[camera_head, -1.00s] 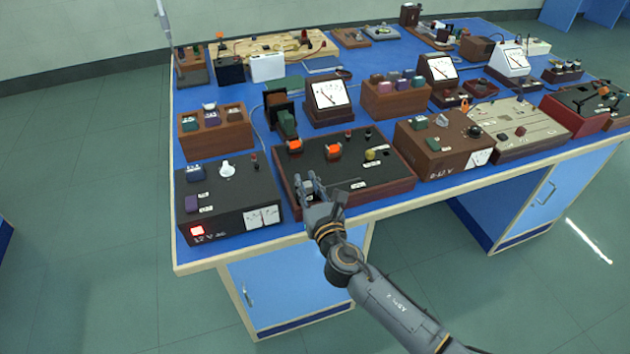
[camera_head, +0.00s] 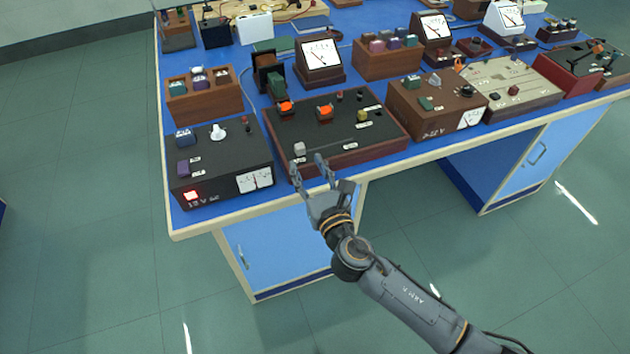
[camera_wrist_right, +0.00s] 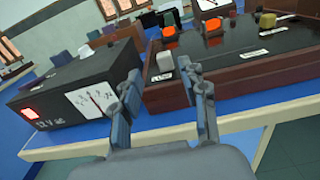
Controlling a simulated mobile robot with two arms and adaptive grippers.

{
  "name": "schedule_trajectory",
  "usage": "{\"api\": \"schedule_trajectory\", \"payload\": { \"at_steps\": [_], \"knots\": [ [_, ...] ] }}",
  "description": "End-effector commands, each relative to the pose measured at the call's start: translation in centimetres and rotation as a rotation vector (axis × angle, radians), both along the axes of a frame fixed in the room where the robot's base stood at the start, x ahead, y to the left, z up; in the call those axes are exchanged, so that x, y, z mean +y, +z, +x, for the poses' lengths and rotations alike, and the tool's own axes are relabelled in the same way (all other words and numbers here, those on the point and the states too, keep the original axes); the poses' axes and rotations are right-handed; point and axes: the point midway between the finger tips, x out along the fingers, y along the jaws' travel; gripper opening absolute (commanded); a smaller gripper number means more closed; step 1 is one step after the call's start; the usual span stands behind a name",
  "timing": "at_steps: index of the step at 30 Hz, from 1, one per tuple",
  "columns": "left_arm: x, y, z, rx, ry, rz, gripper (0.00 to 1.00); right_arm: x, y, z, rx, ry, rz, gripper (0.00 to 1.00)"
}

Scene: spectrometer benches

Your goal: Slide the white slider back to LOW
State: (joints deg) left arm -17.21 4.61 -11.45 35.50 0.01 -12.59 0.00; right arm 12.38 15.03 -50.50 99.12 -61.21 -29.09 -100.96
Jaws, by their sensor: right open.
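The white slider (camera_head: 299,149) is a small pale block at the left end of a thin slot on top of the black-topped, wood-sided box (camera_head: 338,160). It also shows in the right wrist view (camera_wrist_right: 164,62), standing upright on the box's near left part. Small white labels lie near the slot; their text is too small to read. My right gripper (camera_head: 307,167) is open and empty at the box's front edge, just in front of the slider and apart from it. In the right wrist view its two fingers (camera_wrist_right: 162,82) are spread, with the slider beyond them. My left gripper is out of view.
A black power supply (camera_head: 222,168) with a lit red switch stands close on the left. A brown meter box (camera_head: 440,105) stands on the right. Orange knobs (camera_head: 324,111) and a yellow knob (camera_head: 362,115) rise behind the slot. The space before the bench is free.

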Motion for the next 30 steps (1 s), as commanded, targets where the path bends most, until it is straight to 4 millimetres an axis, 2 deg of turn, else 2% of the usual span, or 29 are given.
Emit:
{"api": "schedule_trajectory", "payload": {
  "at_steps": [3,9,27,30],
  "knots": [
    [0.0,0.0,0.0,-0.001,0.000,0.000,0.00,-0.8,-0.1,-2.2,0.002,0.002,0.000,0.43],
    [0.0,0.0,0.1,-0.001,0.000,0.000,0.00,-1.6,-0.1,-4.2,0.001,0.001,0.001,0.43],
    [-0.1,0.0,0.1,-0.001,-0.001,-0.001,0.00,-1.8,0.0,-4.4,0.003,-0.001,0.004,0.43],
    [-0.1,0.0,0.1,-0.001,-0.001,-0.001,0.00,-2.7,0.0,-4.4,0.054,-0.042,0.090,0.43]
  ]
}}
